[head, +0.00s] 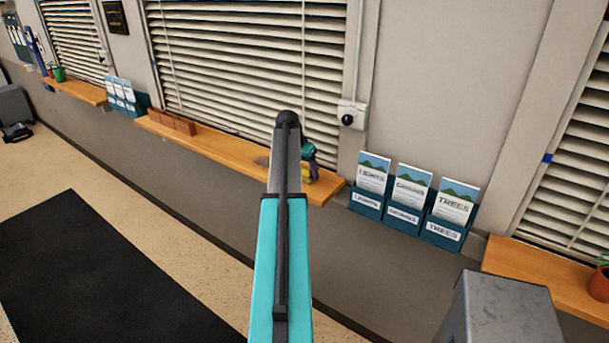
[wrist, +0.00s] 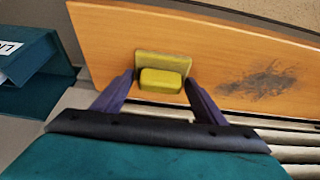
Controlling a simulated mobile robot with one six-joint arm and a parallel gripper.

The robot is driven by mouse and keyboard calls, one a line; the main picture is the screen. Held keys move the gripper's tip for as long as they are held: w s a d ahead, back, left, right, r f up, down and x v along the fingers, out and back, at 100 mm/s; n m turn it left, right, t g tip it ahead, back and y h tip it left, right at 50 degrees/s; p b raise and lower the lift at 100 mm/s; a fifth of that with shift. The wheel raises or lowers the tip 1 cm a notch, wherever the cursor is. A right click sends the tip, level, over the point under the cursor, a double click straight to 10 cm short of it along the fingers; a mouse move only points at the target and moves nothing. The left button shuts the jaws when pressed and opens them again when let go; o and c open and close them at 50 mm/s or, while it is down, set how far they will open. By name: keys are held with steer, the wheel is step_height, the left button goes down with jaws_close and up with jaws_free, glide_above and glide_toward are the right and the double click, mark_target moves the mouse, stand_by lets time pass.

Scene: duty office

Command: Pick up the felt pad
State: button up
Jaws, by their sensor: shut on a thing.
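The felt pad (wrist: 161,80) shows in the wrist view as a yellow block with an olive-green flat part behind it. It is between the two purple fingers of my gripper (wrist: 159,77), which is shut on it. Behind it is the wooden sill (wrist: 110,35); I cannot tell whether the pad touches the wood. In the head view my gripper (head: 309,160) is at the right end of the same sill (head: 215,143), mostly hidden by my arm. A bit of the yellow pad (head: 313,171) shows there.
A dark smudge (wrist: 257,82) marks the sill beside the pad. Teal leaflet holders (head: 403,212) hang right of the sill; one (wrist: 30,60) is close in the wrist view. Brown blocks (head: 172,122) stand on the sill's left part. Blinds (head: 250,65) rise behind.

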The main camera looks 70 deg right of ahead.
mark_target(305, 167)
steer(key=shift+r, duration=0.15)
steer(key=shift+r+b, duration=1.1)
steer(key=shift+r, duration=0.45)
steer(key=s+a+r+b, duration=0.1)
steer(key=a+b, duration=0.3)
steer(key=a, duration=1.2)
steer(key=shift+s+r+b, duration=0.3)
steer(key=shift+s+b, duration=0.1)
steer(key=shift+s, duration=0.05)
